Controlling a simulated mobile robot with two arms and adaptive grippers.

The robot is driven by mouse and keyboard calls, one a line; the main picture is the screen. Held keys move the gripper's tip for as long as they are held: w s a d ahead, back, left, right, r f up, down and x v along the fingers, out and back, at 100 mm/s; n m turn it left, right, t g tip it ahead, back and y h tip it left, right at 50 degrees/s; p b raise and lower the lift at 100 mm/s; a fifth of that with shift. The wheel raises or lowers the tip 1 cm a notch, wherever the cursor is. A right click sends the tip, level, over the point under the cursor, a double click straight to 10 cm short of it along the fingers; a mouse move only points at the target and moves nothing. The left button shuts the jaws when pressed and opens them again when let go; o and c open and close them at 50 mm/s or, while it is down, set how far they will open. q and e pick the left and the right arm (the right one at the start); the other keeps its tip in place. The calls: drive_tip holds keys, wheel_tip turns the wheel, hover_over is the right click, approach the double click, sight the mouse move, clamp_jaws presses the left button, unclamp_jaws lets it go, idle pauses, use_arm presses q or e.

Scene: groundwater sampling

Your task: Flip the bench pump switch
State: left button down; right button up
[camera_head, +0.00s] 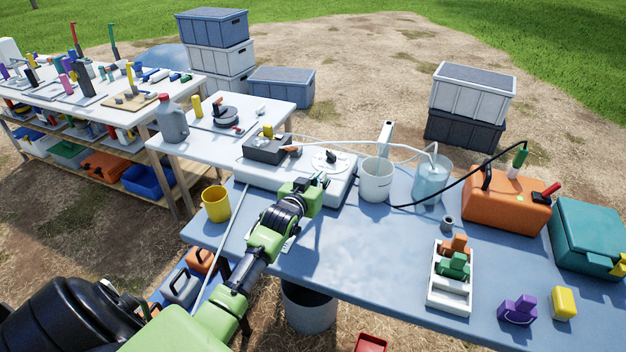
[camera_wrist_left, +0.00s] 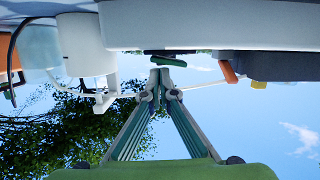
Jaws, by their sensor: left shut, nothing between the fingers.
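On the white slab (camera_head: 240,172) at the blue table's back left sits a dark box (camera_head: 264,151) with an orange piece at its right end (camera_head: 291,150). Right of it, a small black lever-like part (camera_head: 332,155) stands on a white disc (camera_head: 319,163). I cannot tell for sure which is the pump switch. My left gripper (camera_head: 322,181) is at the slab's front, shut and empty. In the upside-down left wrist view its fingertips (camera_wrist_left: 160,73) are close to a dark part with a green piece (camera_wrist_left: 165,59); contact is unclear. My right gripper is not in view.
A white bucket (camera_head: 376,181) and a clear water container (camera_head: 430,184) with tubing stand right of the slab. A yellow cup (camera_head: 215,204) stands at the left edge. An orange case (camera_head: 505,204) and white tray (camera_head: 432,289) lie right. The middle of the blue table is clear.

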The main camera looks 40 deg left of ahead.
use_arm(q)
drive_tip(key=r+p, duration=0.1)
drive_tip(key=r, duration=0.1)
drive_tip(key=r+p, duration=0.1)
drive_tip(key=shift+w+d+r, duration=0.15)
drive_tip(key=shift+d+r, duration=0.05)
drive_tip(key=shift+r, duration=0.2)
drive_tip(key=v, duration=1)
drive_tip(key=shift+d+f+b, duration=0.25)
drive_tip(key=shift+d+b, duration=0.1)
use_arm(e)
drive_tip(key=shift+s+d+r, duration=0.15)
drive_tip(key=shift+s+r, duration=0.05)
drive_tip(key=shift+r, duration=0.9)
